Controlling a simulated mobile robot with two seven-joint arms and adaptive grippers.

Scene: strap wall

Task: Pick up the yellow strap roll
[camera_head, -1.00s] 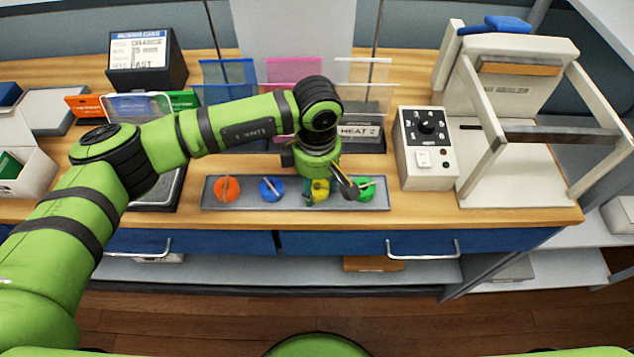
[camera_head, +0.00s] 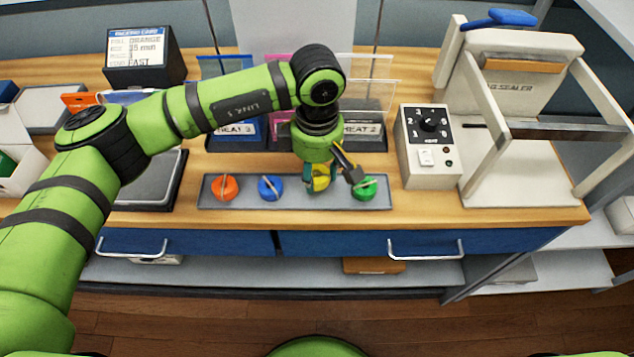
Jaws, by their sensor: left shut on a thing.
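The yellow strap roll (camera_head: 321,180) shows at the grey tray (camera_head: 293,197), partly hidden by my left gripper. My left gripper (camera_head: 327,181) points down from above and is shut on the yellow roll. The roll appears slightly above the tray, but the gap is hard to judge. One dark finger sticks out to the right, close to the green roll. My right gripper is not in view.
An orange roll (camera_head: 225,187), a blue roll (camera_head: 270,187) and a green roll (camera_head: 364,188) sit on the tray. A dial box (camera_head: 427,150) and a sealer (camera_head: 521,120) stand to the right. Upright coloured pouches stand behind my arm.

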